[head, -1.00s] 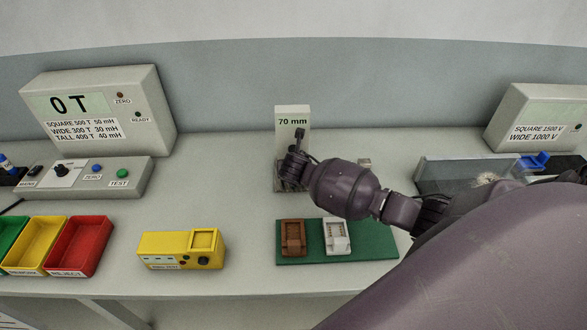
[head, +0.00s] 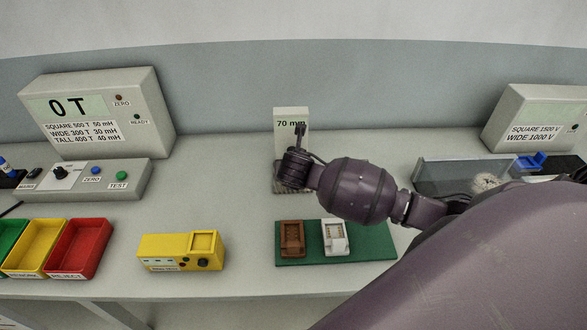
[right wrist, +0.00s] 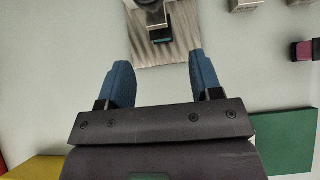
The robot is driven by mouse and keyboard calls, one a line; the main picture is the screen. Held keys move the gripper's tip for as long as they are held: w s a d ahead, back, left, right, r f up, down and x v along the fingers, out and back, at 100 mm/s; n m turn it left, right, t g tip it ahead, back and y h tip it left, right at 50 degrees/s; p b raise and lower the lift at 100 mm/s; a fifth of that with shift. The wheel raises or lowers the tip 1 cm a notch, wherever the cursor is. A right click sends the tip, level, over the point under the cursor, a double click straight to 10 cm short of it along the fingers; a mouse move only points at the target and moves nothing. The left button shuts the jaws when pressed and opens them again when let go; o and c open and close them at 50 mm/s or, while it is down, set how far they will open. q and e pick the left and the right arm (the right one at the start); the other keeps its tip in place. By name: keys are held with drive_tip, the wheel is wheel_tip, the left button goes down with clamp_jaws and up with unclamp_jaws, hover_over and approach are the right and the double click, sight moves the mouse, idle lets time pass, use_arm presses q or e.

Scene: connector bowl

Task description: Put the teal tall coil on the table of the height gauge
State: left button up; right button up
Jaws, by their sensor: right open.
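The height gauge (head: 291,118), a pale upright marked 70 mm, stands at the back middle of the bench in the head view. My right wrist hides much of its lower part there. In the right wrist view its metal table (right wrist: 185,45) lies just beyond my fingertips. A small dark block with a teal edge (right wrist: 162,41) sits on that table, under the gauge's grey probe (right wrist: 152,12); it looks like the teal tall coil, seen only in part. My right gripper (right wrist: 161,72) is open, its blue fingers apart with nothing between them. My left gripper is out of view.
A green mat (head: 376,244) with a brown and a white holder lies in front of the gauge. A yellow box (head: 165,249) and a red bin (head: 80,245) stand left. A clear-walled box (head: 440,176) is right. Bench between yellow box and gauge is clear.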

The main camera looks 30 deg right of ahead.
drive_tip(key=shift+v, duration=1.2)
